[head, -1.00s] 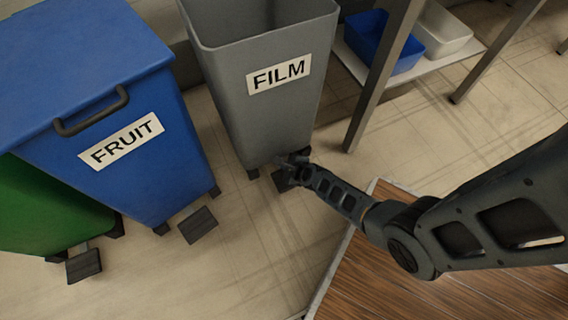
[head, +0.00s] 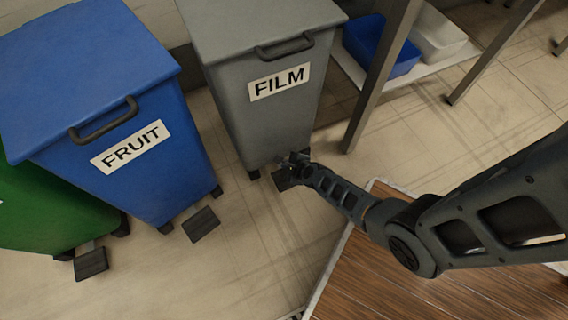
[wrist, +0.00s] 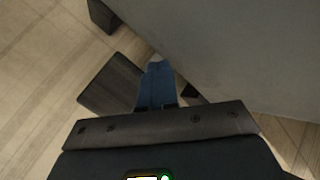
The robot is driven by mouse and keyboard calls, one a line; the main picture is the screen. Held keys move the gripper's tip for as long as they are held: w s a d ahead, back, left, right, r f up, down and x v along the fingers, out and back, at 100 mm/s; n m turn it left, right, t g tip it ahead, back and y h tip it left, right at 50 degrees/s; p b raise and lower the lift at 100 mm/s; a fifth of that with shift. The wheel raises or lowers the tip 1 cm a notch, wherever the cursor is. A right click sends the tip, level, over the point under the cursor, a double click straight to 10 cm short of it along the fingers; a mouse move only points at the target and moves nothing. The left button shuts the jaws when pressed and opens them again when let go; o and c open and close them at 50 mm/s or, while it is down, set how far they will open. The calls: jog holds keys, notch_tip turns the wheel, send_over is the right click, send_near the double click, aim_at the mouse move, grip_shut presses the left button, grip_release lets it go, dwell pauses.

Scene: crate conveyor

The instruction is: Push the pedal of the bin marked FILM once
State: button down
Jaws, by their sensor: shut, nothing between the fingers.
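The grey bin marked FILM (head: 255,120) stands upright at the top middle of the head view, its lid (head: 265,25) shut. Its dark pedal (head: 282,182) is at the foot of its front, partly hidden by my gripper (head: 297,161). In the wrist view the pedal (wrist: 113,85) shows just left of my gripper's fingers (wrist: 155,66), with the bin's grey wall (wrist: 240,50) on the right. My gripper is shut and empty. I cannot tell whether it touches the pedal.
A blue bin marked FRUIT (head: 150,170) with its own pedal (head: 201,224) stands to the left, beside a green bin (head: 45,215). A table leg (head: 383,75) and a low shelf with a blue tub (head: 380,50) stand to the right.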

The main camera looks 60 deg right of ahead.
jog(key=shift+r+p, duration=1.95)
jog(key=shift+r, duration=0.35)
jog(key=shift+f, duration=0.1)
